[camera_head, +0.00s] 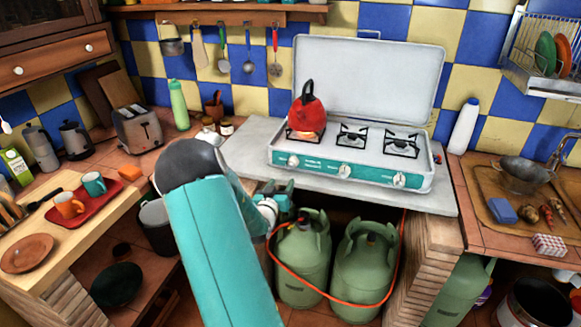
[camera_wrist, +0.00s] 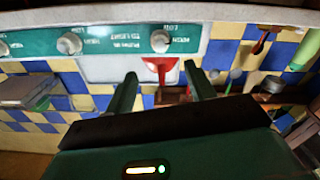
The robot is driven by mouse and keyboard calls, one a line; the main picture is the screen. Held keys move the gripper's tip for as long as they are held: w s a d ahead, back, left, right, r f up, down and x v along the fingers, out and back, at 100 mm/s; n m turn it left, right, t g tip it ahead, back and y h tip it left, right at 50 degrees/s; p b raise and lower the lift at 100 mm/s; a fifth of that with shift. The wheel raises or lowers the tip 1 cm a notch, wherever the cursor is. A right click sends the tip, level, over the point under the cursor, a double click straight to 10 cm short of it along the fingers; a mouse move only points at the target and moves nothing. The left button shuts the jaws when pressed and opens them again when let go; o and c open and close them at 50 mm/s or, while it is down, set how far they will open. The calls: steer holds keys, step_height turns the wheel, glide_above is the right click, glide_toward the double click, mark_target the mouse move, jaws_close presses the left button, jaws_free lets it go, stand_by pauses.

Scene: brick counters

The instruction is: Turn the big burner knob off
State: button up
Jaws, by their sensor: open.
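The camping stove (camera_head: 437,172) has a teal front panel with three white knobs: left (camera_head: 293,160), middle (camera_head: 345,170) and right (camera_head: 399,180). A red kettle (camera_head: 306,112) sits on the left burner, with an orange glow under it. My gripper (camera_head: 284,202) is below the stove's left part, partly hidden by my arm. The wrist view is upside down. There my gripper (camera_wrist: 160,72) is open and empty, its fingers apart, and the left knob (camera_wrist: 160,41) lies just beyond the gap between them. The middle knob (camera_wrist: 70,43) is off to the side. Which knob is the big burner's is not clear.
The stove stands on a grey slab (camera_head: 252,153). Two green gas bottles, left (camera_head: 303,262) and right (camera_head: 364,265), with an orange hose stand beneath it. A toaster (camera_head: 139,130) is on the left counter. A white bottle (camera_head: 465,126) stands right of the stove.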

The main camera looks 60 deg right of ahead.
mark_target(290, 166)
steer(key=d, duration=0.3)
steer(key=w+d, duration=0.1)
steer(key=d, duration=0.3)
steer(key=w+d, duration=0.1)
steer(key=d, duration=0.3)
steer(key=shift+d, duration=0.15)
steer(key=c, duration=1)
